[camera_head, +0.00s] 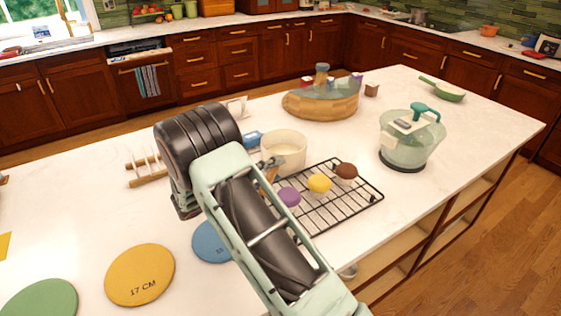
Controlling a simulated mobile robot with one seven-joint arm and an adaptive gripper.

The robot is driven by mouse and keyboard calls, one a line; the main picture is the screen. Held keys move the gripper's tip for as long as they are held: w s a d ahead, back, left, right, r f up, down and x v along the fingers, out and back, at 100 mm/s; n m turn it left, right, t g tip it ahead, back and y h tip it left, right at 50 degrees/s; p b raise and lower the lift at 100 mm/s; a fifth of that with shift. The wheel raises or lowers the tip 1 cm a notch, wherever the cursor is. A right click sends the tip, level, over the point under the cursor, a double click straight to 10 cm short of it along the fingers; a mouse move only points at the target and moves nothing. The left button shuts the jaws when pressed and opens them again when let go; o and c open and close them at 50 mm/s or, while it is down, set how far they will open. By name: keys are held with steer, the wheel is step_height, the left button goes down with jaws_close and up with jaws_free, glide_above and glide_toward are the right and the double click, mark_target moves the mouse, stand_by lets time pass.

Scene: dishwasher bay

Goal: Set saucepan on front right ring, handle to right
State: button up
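A cream, round, open pot (284,151) stands behind the cooling rack, just right of my arm; it may be the saucepan. A blue piece, perhaps its handle, shows at its left. A shallow green pan (449,93) lies at the far right of the island, its handle pointing up and left. My arm's black joint and pale green link cross the middle of the view. A small grey shape (270,163) at the pot's near left side may be part of my gripper; its fingers cannot be made out. What lies behind my arm is hidden.
A black wire rack (367,202) holds purple, yellow and brown items. A glass-bowled appliance (408,140) and a round wooden stand (322,103) stand beyond. Green, yellow (139,275) and blue discs lie at the front left. A dark hob (437,27) appears on the back counter.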

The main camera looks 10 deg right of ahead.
jaws_close()
stand_by(0.3)
steer(key=shift+w+r, duration=0.1)
steer(key=shift+r, duration=0.05)
steer(key=shift+r, duration=0.1)
